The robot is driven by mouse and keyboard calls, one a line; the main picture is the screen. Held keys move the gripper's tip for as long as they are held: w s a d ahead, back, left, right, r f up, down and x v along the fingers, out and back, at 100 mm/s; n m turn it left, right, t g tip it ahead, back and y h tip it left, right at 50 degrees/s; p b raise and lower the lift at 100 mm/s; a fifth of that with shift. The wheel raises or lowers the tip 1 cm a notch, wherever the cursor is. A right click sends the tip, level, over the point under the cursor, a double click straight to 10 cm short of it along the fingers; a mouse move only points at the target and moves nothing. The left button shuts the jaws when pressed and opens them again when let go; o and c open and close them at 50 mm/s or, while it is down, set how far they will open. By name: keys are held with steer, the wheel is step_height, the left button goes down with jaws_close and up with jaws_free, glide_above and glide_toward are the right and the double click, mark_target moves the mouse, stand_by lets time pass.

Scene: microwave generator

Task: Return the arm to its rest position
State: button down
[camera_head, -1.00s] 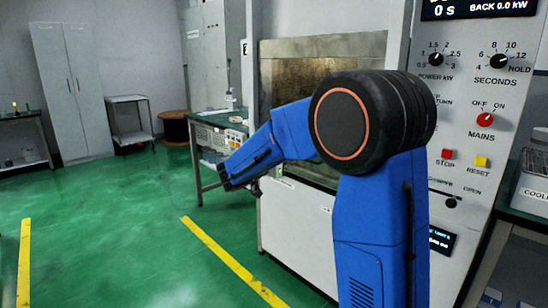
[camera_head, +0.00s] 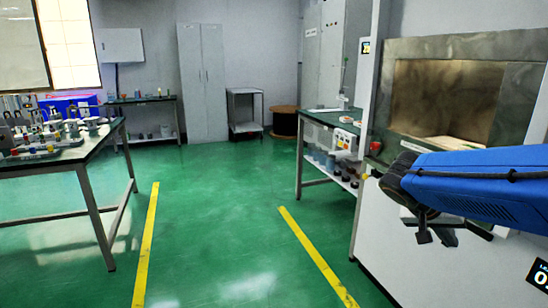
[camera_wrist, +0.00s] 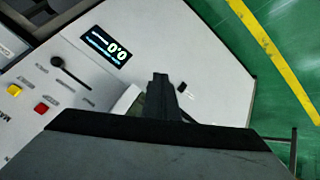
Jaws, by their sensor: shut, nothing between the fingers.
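My blue arm (camera_head: 480,183) reaches in from the right edge of the head view, in front of the white machine front. My gripper (camera_head: 424,236) hangs at its dark wrist, below the open chamber (camera_head: 445,98). In the wrist view my gripper (camera_wrist: 160,82) shows as dark fingers close together, with nothing held. Beyond the fingers are the machine's white front panel (camera_wrist: 205,85) and a lit display (camera_wrist: 106,47). Part of the panel is hidden behind the gripper body.
The wrist view shows a black lever (camera_wrist: 58,62), a red button (camera_wrist: 41,108) and a yellow button (camera_wrist: 59,87). In the head view a green-topped bench (camera_head: 330,118) stands beside the machine, and a cluttered table (camera_head: 70,153) at left. The green floor (camera_head: 215,220) between is clear.

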steer(key=s+a+f+n+t+y, duration=0.1)
steer(key=s+a+f+n+y, duration=0.2)
steer(key=s+a, duration=0.4)
steer(key=s+a+f+n+t+y, duration=0.1)
steer(key=s+a+f+n+y, duration=0.3)
steer(key=s+a, duration=0.3)
steer(key=shift+s+n+t+y, duration=0.3)
steer(key=shift+s+n+y, duration=0.1)
steer(key=shift+s+y, duration=0.4)
